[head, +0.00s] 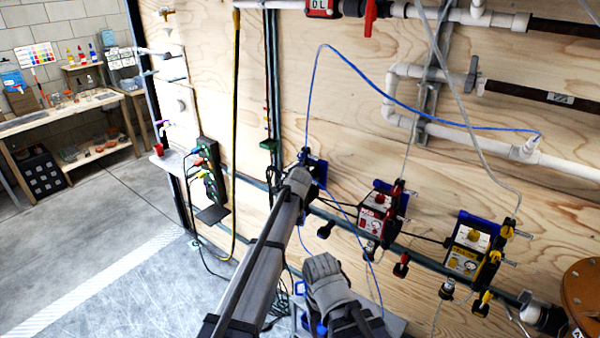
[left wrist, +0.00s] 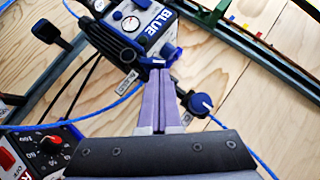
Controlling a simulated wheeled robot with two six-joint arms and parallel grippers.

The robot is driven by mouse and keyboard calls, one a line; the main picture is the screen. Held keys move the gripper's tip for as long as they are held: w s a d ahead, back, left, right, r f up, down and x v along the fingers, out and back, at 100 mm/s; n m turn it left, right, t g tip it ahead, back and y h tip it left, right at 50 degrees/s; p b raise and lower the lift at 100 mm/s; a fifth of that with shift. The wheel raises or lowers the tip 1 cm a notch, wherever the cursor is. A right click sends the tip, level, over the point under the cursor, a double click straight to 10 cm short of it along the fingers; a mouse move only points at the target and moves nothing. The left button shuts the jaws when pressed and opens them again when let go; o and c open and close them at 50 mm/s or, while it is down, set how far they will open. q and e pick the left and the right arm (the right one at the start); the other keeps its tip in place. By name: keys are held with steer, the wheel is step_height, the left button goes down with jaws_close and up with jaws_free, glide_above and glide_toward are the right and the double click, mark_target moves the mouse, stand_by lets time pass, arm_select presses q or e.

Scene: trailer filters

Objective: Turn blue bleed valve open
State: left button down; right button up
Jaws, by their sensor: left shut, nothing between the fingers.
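The blue-marked unit (left wrist: 140,25) is mounted on the wall rail and shows a gauge and the word BLUE in the left wrist view. In the head view the blue unit (head: 318,168) is partly hidden by my left arm. My left gripper (left wrist: 159,72) is shut and empty, its tips close to the unit's lower edge. A blue knob (left wrist: 201,104) on a dark stem stands just right of the fingers. Another blue part lies right beyond the tips, partly covered. I cannot tell which is the bleed valve or whether the fingers touch either.
A red unit (head: 376,212) and a yellow unit (head: 466,248) hang on the same rail to the right. A blue hose (head: 420,112) loops across the plywood wall. A grey glove-like shape (head: 327,283) is low in front. A workbench (head: 75,115) stands far left.

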arm_select(q)
steer(key=n+g+h+p, duration=0.1)
steer(key=w+a+n+g+h+p, duration=0.1)
steer(key=g+h+p, duration=0.1)
steer(key=a+n+g+h+p, duration=0.1)
steer(key=p, duration=0.1)
steer(key=shift+w+a+r+n+g, duration=0.15)
steer(key=shift+w+r+n+g, duration=0.15)
steer(key=shift+w+n, duration=0.1)
stand_by(0.7)
steer(key=shift+a, duration=0.1)
stand_by(0.7)
stand_by(0.5)
